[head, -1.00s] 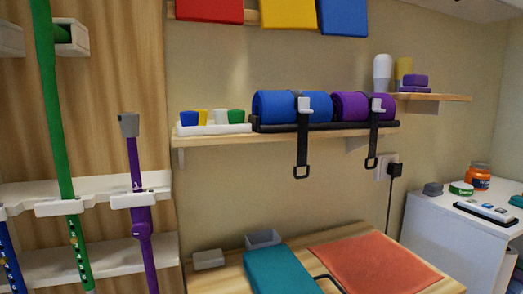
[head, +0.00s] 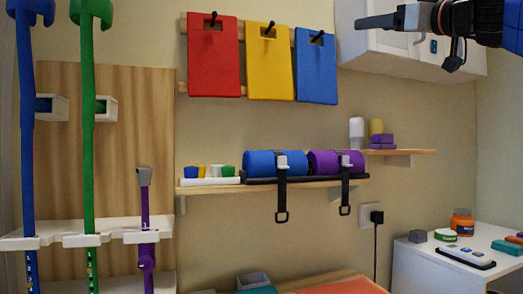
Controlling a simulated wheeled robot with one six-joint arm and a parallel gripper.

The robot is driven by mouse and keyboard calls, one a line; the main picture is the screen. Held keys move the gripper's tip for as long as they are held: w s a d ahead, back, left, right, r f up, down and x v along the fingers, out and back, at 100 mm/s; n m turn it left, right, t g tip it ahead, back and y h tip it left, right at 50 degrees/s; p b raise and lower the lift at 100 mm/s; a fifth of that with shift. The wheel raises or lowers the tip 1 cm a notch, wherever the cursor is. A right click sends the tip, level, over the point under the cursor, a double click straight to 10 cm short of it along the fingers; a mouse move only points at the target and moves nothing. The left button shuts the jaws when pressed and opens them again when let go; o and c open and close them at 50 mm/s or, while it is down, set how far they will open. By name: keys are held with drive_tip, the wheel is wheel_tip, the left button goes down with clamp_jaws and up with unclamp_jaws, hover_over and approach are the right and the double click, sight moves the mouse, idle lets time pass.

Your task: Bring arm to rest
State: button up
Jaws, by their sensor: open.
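My gripper (head: 374,21) is at the top right of the head view, in front of the white wall cabinet (head: 425,62). It points left and is seen nearly side-on, with its jaws open. I see nothing between the jaws. My arm reaches in from the right edge, high above the shelves and apart from the hanging boards.
Red (head: 213,60), yellow (head: 270,65) and blue (head: 316,70) boards hang on pegs. A shelf (head: 225,188) holds blue (head: 262,164) and purple (head: 325,162) rolls. Blue and green canes stand left. A white cabinet (head: 425,270) with jars stands lower right.

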drive_tip(key=s+a+f+m+g+h, duration=0.15)
drive_tip(key=f+g, duration=0.25)
drive_tip(key=f, duration=1.6)
drive_tip(key=s+a+f+m+g+h, duration=0.1)
drive_tip(key=a+f+m+g+h, duration=0.2)
drive_tip(key=f, duration=1.8)
drive_tip(key=s+d+f+g+h, duration=0.1)
drive_tip(key=s+f, duration=0.5)
drive_tip(key=f, duration=0.6)
drive_tip(key=s+d+f+m+g+h, duration=0.1)
drive_tip(key=s+d+f+g, duration=0.2)
drive_tip(key=f, duration=0.9)
drive_tip(key=s+d+f+m+g+h, duration=0.1)
drive_tip(key=s+f+g, duration=0.3)
drive_tip(key=s+f, duration=0.5)
wheel_tip(320, 180, down, 4)
drive_tip(key=shift+d+f+h, duration=0.1)
drive_tip(key=shift+d+h, duration=0.35)
drive_tip(key=shift+h, duration=0.1)
drive_tip(key=shift+m, duration=0.25)
drive_tip(key=shift+c, duration=0.2)
